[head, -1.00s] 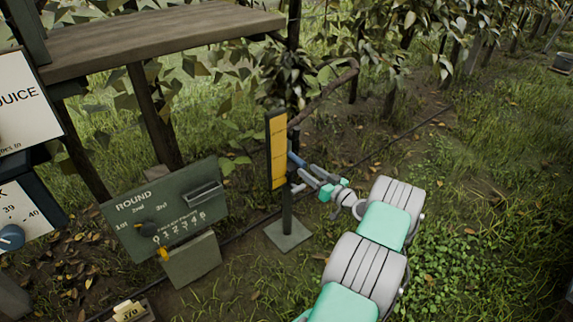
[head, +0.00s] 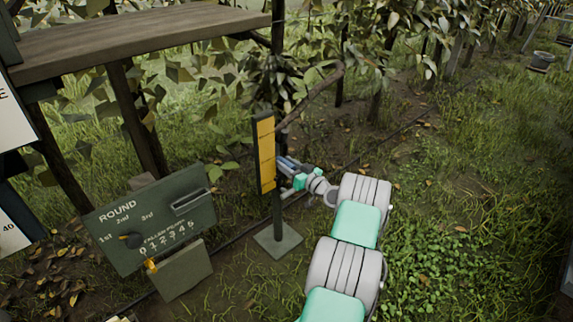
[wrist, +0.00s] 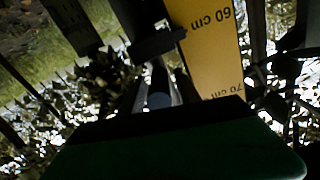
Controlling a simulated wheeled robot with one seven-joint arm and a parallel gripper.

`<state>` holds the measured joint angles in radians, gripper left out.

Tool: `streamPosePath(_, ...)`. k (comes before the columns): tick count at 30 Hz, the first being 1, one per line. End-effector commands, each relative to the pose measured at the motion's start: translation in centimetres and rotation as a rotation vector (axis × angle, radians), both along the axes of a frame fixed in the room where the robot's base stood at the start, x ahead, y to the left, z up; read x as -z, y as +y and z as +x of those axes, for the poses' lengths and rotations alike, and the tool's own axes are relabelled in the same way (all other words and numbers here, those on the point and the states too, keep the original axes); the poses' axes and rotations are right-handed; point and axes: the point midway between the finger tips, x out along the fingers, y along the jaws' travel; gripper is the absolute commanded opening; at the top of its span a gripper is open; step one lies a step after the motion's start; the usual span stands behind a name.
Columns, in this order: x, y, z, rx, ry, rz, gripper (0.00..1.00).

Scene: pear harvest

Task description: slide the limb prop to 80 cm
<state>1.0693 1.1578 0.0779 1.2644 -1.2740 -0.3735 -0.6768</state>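The limb prop (head: 277,215) is a dark upright post on a square grey base plate, with a yellow scale (head: 265,152) on its left side. A bare limb (head: 310,98) slants up to the right from near the scale's top. My gripper (head: 284,174) is at the post, just right of the scale's lower half; a bluish part shows there. The wrist view shows the scale (wrist: 207,45) close up, upside down, with marks 60 cm and 70 cm. A dark round end (wrist: 158,99) shows beside it. I cannot tell whether the fingers close on the slider.
A green board (head: 150,220) marked ROUND, with a dark knob and a slot, stands left of the prop. A grey box (head: 180,270) stands below it. A wooden shelf (head: 140,38) spans the upper left. Grass lies open at right.

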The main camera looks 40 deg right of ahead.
Motion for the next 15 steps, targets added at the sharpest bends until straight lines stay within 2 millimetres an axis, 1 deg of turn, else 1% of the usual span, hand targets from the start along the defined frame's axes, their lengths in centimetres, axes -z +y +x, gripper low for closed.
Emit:
streamPosePath(1,0.00,-0.02,-0.03,0.000,0.000,0.000,0.34)
streamPosePath(2,0.00,-0.02,-0.03,0.000,0.000,0.000,0.32)
streamPosePath(13,0.01,-0.05,-0.08,0.001,0.000,0.000,0.02)
streamPosePath(15,0.02,-0.06,-0.08,0.001,0.000,0.000,0.00)
